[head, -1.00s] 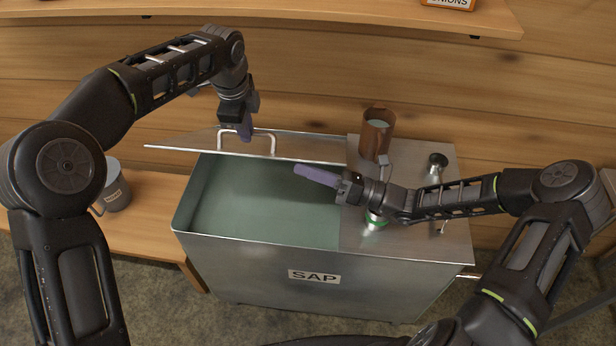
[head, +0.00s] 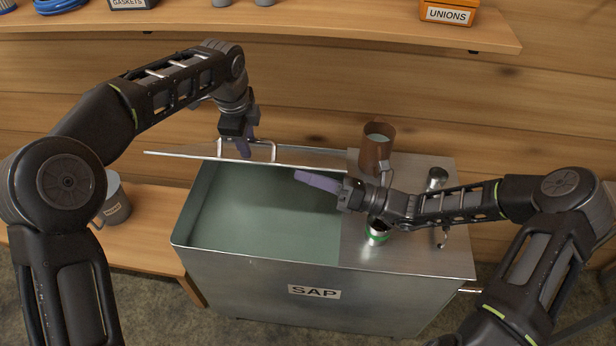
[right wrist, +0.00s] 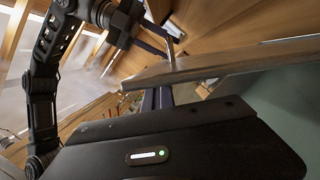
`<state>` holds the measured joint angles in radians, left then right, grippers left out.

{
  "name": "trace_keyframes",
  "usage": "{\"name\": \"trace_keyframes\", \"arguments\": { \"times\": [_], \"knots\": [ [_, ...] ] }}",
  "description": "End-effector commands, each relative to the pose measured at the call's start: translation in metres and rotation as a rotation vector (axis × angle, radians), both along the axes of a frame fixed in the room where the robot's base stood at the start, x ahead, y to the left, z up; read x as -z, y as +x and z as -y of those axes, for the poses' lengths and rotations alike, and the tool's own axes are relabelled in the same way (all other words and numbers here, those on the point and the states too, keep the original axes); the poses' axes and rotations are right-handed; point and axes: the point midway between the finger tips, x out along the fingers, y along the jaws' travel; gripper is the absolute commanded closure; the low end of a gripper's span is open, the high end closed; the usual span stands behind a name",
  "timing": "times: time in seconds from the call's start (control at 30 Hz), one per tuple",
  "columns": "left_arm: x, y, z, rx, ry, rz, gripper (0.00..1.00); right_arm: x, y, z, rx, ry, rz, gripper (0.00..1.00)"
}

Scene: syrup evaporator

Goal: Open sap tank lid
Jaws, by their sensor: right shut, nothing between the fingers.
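The grey metal sap tank (head: 225,262) stands in the middle of the head view, marked SAP. Its left compartment is uncovered, showing a greenish inside. The lid (head: 310,157) is raised at the back of the opening and seen nearly edge-on. Its bar handle (head: 275,152) stands up from it. My left gripper (head: 244,148) is at the handle, pointing down; its grip is unclear. My right gripper (head: 305,180) is shut and empty, pointing left over the opening, just in front of the lid. In the right wrist view, the lid's edge (right wrist: 230,63) crosses above my gripper body.
A brown cup (head: 376,145), a small green-banded can (head: 377,232) and a dark-capped item (head: 437,178) are on the tank's right top. A grey mug (head: 114,205) stands on the wooden bench (head: 150,235) at left. A wall shelf (head: 300,35) with boxes runs above.

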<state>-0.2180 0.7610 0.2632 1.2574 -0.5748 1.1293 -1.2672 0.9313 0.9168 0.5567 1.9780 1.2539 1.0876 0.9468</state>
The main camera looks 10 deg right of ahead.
Motion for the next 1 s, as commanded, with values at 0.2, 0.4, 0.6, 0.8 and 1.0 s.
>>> {"name": "trace_keyframes", "arguments": {
  "times": [0.2, 0.4, 0.6, 0.8, 1.0],
  "knots": [
    [-0.007, -0.009, -0.004, -0.001, 0.013, -0.024, 0.66, -0.007, 0.005, 0.003, 0.011, 0.010, 0.011, 1.00],
    [-0.047, -0.014, -0.005, 0.000, 0.006, -0.013, 0.66, -0.006, 0.005, 0.003, 0.012, 0.008, 0.007, 1.00],
    [-0.089, -0.020, -0.006, 0.001, 0.002, -0.003, 0.66, -0.004, 0.003, 0.002, 0.009, 0.006, 0.004, 1.00],
    [-0.114, -0.024, -0.007, 0.000, 0.000, -0.001, 0.66, -0.003, 0.003, 0.001, 0.006, 0.006, 0.003, 1.00],
    [-0.118, -0.025, -0.007, 0.001, 0.001, -0.001, 0.66, -0.002, 0.002, 0.001, 0.006, 0.006, 0.002, 1.00]
  ]
}}
